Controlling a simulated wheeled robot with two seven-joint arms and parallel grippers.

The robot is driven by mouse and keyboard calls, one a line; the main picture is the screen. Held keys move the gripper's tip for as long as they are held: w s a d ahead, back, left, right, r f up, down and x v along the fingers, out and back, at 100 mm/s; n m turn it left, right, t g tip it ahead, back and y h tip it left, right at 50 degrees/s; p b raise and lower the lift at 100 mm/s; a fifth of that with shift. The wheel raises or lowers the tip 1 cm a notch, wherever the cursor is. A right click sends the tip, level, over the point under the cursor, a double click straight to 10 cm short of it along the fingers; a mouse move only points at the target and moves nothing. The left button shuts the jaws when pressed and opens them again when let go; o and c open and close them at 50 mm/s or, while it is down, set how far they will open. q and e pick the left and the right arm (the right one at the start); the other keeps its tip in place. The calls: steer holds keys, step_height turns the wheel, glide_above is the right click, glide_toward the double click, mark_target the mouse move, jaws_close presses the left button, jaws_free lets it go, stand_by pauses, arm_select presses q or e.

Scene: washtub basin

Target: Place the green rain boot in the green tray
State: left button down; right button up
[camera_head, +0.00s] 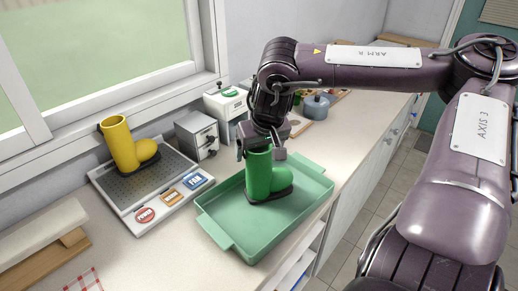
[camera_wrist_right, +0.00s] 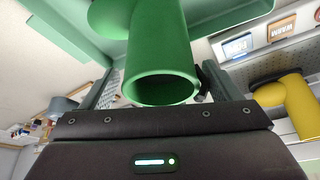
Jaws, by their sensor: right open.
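The green rain boot (camera_head: 262,177) stands upright in the green tray (camera_head: 215,222), with its toe pointing right in the head view. My right gripper (camera_head: 262,146) is at the top of the boot's shaft, open, with its fingers on either side of the opening. In the right wrist view, the green boot (camera_wrist_right: 160,70) shows its round opening between the two fingers (camera_wrist_right: 165,88), and part of the green tray (camera_wrist_right: 60,30) lies beyond it. My left gripper is not in either view.
A yellow boot (camera_head: 118,145) stands on a grey perforated tray (camera_head: 133,183) with label buttons at the left. A grey metal box (camera_head: 196,133) and a white box (camera_head: 225,103) stand behind. A blue-grey pot (camera_head: 316,106) is farther back. A window is at the left.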

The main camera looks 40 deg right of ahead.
steer(key=shift+a+r, duration=0.1)
steer(key=shift+r, duration=0.4)
steer(key=b+v, duration=0.1)
steer(key=v, duration=1)
steer(key=shift+s, duration=0.2)
steer(key=shift+r, duration=0.1)
